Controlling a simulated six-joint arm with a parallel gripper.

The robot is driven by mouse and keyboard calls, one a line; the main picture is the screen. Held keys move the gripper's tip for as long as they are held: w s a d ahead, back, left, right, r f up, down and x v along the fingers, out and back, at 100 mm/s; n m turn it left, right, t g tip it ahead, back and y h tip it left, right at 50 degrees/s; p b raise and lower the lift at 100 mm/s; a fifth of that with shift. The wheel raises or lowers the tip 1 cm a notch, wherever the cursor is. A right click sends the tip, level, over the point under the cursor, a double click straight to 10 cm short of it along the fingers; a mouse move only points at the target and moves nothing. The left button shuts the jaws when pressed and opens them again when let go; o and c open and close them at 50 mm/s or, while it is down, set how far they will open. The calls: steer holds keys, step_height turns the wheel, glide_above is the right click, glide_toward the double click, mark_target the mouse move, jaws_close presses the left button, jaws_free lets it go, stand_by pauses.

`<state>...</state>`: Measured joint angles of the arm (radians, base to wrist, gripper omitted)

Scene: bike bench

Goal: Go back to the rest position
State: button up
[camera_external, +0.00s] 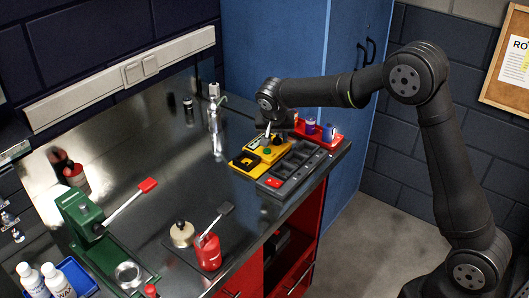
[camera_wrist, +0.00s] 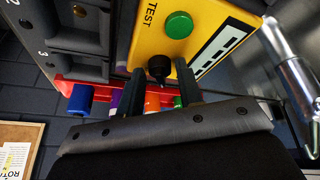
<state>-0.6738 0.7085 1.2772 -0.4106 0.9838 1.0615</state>
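My gripper (camera_external: 268,136) is at the far end of the bench, over the yellow test box (camera_external: 245,162). In the wrist view my gripper (camera_wrist: 159,86) has its two dark fingers apart, with nothing visibly held between them. The yellow test box (camera_wrist: 204,42), marked TEST, lies beyond the fingertips. It has a green button (camera_wrist: 179,25) and a black knob (camera_wrist: 158,67). The knob shows between the fingertips; I cannot tell whether they touch it.
A grey compartment tray (camera_external: 296,163) and a red tray (camera_external: 328,138) with coloured cylinders lie beside the box. A green machine (camera_external: 82,212), red can (camera_external: 208,250) and blue tray (camera_external: 78,275) are nearer. The middle bench is clear.

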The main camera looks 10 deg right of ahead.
steer(key=n+y, duration=0.1)
steer(key=n, duration=0.1)
steer(key=n+y, duration=0.1)
steer(key=n, duration=0.1)
steer(key=shift+d+n, duration=0.2)
steer(key=shift+n, duration=0.2)
steer(key=shift+d+n+y, duration=0.15)
steer(key=shift+n+y, duration=0.65)
steer(key=shift+n, duration=1.3)
steer(key=shift+s+r, duration=0.15)
steer(key=shift+r, duration=0.25)
steer(key=shift+o, duration=0.2)
